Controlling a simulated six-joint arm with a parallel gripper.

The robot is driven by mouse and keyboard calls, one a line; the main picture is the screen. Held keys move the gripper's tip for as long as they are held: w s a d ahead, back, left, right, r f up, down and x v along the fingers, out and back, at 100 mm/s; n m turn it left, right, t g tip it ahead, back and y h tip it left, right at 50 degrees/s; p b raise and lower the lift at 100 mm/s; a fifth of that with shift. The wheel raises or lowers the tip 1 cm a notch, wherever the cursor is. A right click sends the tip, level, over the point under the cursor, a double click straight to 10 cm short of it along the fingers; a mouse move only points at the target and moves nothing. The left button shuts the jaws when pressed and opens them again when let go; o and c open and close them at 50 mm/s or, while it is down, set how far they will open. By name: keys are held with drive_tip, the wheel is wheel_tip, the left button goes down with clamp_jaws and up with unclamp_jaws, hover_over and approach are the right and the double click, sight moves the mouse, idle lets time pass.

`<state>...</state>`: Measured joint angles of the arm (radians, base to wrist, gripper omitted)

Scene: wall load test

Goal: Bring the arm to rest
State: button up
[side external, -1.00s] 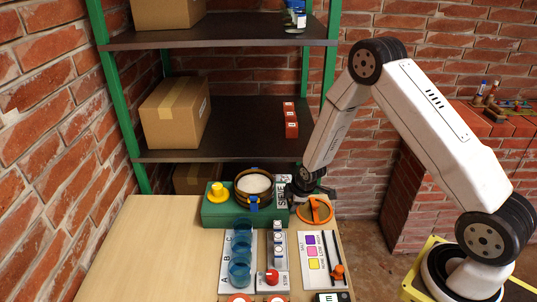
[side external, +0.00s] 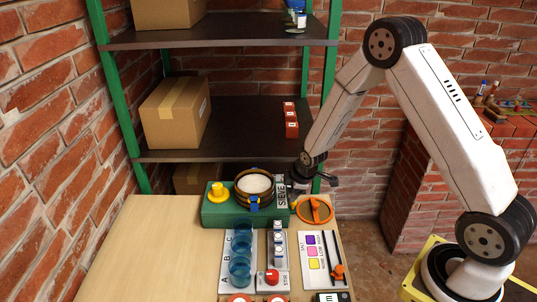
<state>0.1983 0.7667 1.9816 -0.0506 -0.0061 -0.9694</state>
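My gripper (side external: 300,187) is at the lower end of my white arm, just right of the green box marked SIEVE (side external: 246,215). It is small and dark here, and its fingers cannot be made out clearly. It hangs above the table's back right part, near the orange ring-shaped piece (side external: 315,210). On the green box stand a round sieve (side external: 254,186) with white material in it and a yellow knob-like piece (side external: 217,192). I cannot see anything held in my gripper.
The wooden table (side external: 150,245) is bare on its left. Blue clear cups (side external: 240,265), a panel with a red knob (side external: 272,276) and a card with coloured squares (side external: 313,258) lie in front. A shelf rack (side external: 235,120) with cardboard boxes (side external: 175,110) stands behind, close to my arm.

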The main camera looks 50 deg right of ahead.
drive_tip(key=shift+w+r, duration=0.1)
drive_tip(key=shift+r, duration=0.9)
drive_tip(key=shift+s+a+r, duration=0.3)
drive_tip(key=shift+s+r, duration=0.05)
drive_tip(key=shift+r, duration=0.05)
drive_tip(key=s+a+r+m+g, duration=0.1)
drive_tip(key=s+a+r+m, duration=0.3)
drive_tip(key=s, duration=0.4)
drive_tip(key=s+a+r+m+g, duration=0.1)
drive_tip(key=s+a+r+m, duration=0.3)
drive_tip(key=s, duration=0.5)
wheel_tip(320, 180, up, 3)
drive_tip(key=shift+a+f+m+y, duration=0.2)
drive_tip(key=shift+a+m+y, duration=0.15)
drive_tip(key=shift+m, duration=0.35)
